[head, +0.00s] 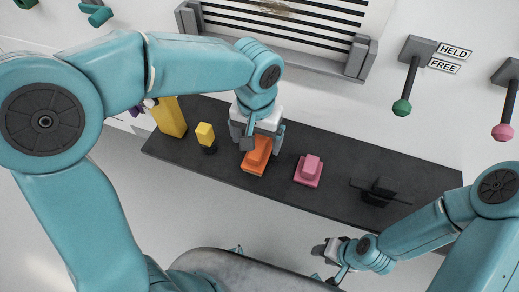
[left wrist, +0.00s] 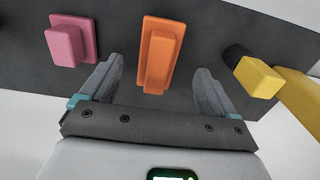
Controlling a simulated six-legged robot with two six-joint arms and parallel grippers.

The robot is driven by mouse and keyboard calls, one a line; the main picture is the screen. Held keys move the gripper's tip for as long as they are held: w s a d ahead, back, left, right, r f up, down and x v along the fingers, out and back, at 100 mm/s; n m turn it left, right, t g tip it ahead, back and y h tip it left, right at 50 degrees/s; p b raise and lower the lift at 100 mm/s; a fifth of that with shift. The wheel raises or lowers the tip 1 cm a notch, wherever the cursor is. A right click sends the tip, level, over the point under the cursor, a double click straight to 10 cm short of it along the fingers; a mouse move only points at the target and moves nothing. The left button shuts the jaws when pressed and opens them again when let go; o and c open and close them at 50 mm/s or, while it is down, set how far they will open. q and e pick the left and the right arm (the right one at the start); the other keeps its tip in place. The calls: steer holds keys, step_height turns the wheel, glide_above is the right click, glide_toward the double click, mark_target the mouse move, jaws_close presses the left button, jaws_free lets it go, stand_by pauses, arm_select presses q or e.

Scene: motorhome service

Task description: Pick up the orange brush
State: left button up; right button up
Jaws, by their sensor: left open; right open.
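The orange brush (head: 256,157) lies on the dark shelf (head: 225,168), with a raised orange block on its flat base. My left gripper (head: 258,143) is right above it, jaws open. In the left wrist view the orange brush (left wrist: 160,55) sits between and beyond the two open fingers (left wrist: 158,85), with dark shelf visible on both sides of it. I cannot tell whether the fingers reach down to its height. My right gripper (head: 335,258) is open and empty, low in the head view, off the front of the shelf.
A pink brush (head: 308,171) lies close to the right of the orange one. A yellow-topped item (head: 206,136) and a tall yellow block (head: 169,117) stand to the left. A black item (head: 379,191) is further right. A slatted vent (head: 285,25) and green-knobbed (head: 402,107) and pink-knobbed (head: 503,131) levers are behind.

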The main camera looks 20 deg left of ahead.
mark_target(259, 145)
arm_select(q)
steer(key=shift+s+f, duration=0.15)
steer(key=shift+f, duration=0.5)
steer(key=f, duration=0.2)
steer(key=w+f, duration=0.1)
steer(key=f, duration=0.1)
steer(key=shift+w+f, duration=0.2)
steer(key=shift+f, duration=0.2)
steer(key=shift+s+d+f, duration=0.1)
steer(key=shift+f, duration=0.15)
steer(key=c, duration=1.2)
